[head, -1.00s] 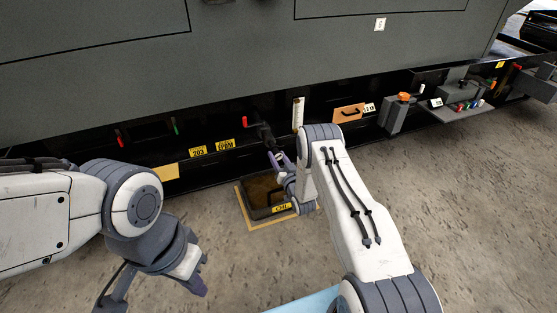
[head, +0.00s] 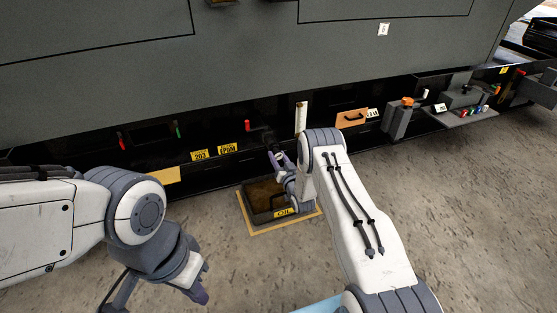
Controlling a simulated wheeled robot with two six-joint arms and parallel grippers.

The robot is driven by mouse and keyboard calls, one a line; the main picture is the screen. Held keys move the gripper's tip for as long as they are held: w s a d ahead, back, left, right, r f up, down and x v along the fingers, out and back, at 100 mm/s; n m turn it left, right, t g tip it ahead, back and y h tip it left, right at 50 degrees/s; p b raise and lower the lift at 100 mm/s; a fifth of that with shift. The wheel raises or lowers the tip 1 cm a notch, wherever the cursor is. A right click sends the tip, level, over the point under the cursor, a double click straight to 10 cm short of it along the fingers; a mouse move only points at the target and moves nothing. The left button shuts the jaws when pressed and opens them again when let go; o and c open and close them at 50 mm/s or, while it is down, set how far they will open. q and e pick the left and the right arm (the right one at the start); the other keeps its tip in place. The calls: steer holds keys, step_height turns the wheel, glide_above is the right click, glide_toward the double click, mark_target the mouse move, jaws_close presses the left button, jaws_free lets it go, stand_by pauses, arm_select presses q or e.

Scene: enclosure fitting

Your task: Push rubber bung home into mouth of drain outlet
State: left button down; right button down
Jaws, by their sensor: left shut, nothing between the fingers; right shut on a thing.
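The drain outlet (head: 267,138) is a dark stub under the machine's grey side, beside a small red handle (head: 247,125). It is hard to make out against the black frame. My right gripper (head: 275,157) is just below and in front of the outlet, with its fingers pointing up at it. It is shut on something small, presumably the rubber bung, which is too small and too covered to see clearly. I cannot tell whether it touches the outlet's mouth. My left gripper (head: 203,296) is shut and empty, low at the left, well away from the outlet.
A black tray (head: 250,212) labelled OIL stands on the floor below the outlet. Yellow tags (head: 228,148) and a white gauge strip (head: 300,117) flank the outlet. An orange-capped grey post (head: 397,122) and a small shelf (head: 470,118) are at right.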

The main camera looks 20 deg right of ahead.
steer(key=shift+w+b, duration=0.35)
steer(key=shift+w, duration=0.25)
steer(key=shift+c, duration=1.6)
jaws_free()
steer(key=shift+s, duration=0.1)
steer(key=s+p, duration=0.5)
steer(key=s, duration=0.5)
steer(key=shift+s+d+p, duration=0.15)
steer(key=shift+d+p, duration=0.05)
steer(key=shift+p, duration=0.2)
steer(key=shift+r, duration=0.1)
